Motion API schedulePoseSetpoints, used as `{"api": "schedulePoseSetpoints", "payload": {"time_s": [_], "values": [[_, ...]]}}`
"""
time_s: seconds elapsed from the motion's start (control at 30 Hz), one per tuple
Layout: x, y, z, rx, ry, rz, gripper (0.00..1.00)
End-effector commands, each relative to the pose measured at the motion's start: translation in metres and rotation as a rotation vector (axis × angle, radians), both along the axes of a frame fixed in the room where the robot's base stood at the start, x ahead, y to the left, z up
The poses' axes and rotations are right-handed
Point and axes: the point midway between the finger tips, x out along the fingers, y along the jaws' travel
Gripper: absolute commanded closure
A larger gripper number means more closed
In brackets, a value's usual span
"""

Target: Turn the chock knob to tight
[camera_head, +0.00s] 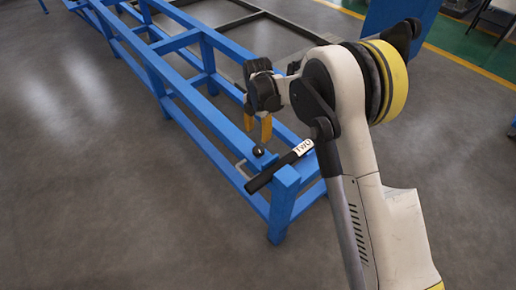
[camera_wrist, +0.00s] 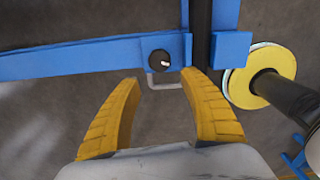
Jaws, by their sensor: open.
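The chock knob (camera_head: 258,151) is a small round black knob on the blue frame, near its front corner. In the wrist view the knob (camera_wrist: 159,60) has a short white mark; no tight label is readable. My gripper (camera_head: 258,128) is above the knob, with its yellow fingers pointing down. In the wrist view my gripper (camera_wrist: 161,78) is open and empty. Its fingertips lie below the knob in the picture, to either side of it. I see no contact with the knob.
The blue frame (camera_head: 282,205) runs away to the upper left. A black bar (camera_head: 270,175) with a white label lies across its front corner, close to the knob. A grey bracket (camera_wrist: 165,84) sticks out beside the knob, between the fingertips. The grey floor at left is clear.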

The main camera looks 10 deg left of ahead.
Motion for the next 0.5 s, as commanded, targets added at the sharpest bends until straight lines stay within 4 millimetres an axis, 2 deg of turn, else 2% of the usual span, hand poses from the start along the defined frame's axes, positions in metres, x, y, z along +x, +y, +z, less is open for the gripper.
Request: {"api": "schedulePoseSetpoints", "payload": {"time_s": [0.17,0.5], "values": [[0.0,0.001,-0.023,-0.001,0.002,0.009,0.49],[0.0,0.001,-0.089,0.0,0.001,0.007,0.49]]}}
